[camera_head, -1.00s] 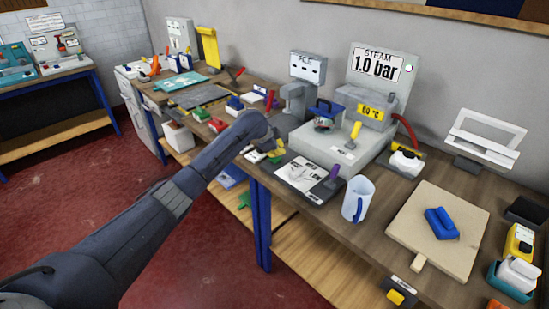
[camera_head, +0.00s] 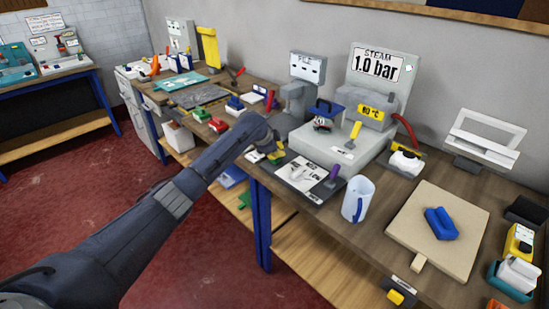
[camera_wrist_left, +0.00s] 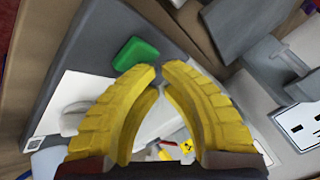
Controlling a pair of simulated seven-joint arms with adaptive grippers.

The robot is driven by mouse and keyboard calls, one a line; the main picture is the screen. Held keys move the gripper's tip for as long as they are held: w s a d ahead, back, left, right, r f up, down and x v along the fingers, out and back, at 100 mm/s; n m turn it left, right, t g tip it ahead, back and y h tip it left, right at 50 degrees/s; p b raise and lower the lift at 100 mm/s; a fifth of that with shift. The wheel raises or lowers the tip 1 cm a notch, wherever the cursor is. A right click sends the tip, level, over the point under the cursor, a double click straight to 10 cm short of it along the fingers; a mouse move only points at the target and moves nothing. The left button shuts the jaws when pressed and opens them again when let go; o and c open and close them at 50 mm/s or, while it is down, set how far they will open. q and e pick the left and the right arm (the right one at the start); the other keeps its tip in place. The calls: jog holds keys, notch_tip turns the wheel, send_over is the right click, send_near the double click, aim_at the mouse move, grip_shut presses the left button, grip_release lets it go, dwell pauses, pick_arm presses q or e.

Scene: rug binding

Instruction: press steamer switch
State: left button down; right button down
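The steamer (camera_head: 345,140) is a pale grey unit at the back of the bench, with a "STEAM 1.0 bar" panel (camera_head: 378,68) behind it. A small green mark (camera_head: 409,68) shows on that panel; I cannot tell whether it is a switch. My left gripper (camera_head: 267,157) is over the bench, left of the steamer. In the left wrist view its yellow fingers (camera_wrist_left: 158,70) come together at the tips, with nothing seen between them. A green block (camera_wrist_left: 135,53) on a dark grey surface lies just beyond the tips, apparently apart. My right gripper is out of view.
A grey "PILE" device (camera_head: 307,68) stands behind my left gripper. A purple-handled tool (camera_head: 333,173) and a clear jug (camera_head: 357,198) are in front of the steamer. A wooden board (camera_head: 450,262) with a blue block is at the right. A red-handled hose (camera_head: 405,130) curves beside the steamer.

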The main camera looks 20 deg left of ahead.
pick_arm(q)
jog(key=shift+r, duration=0.95)
jog(key=shift+r, duration=0.1)
jog(key=shift+r, duration=2.9)
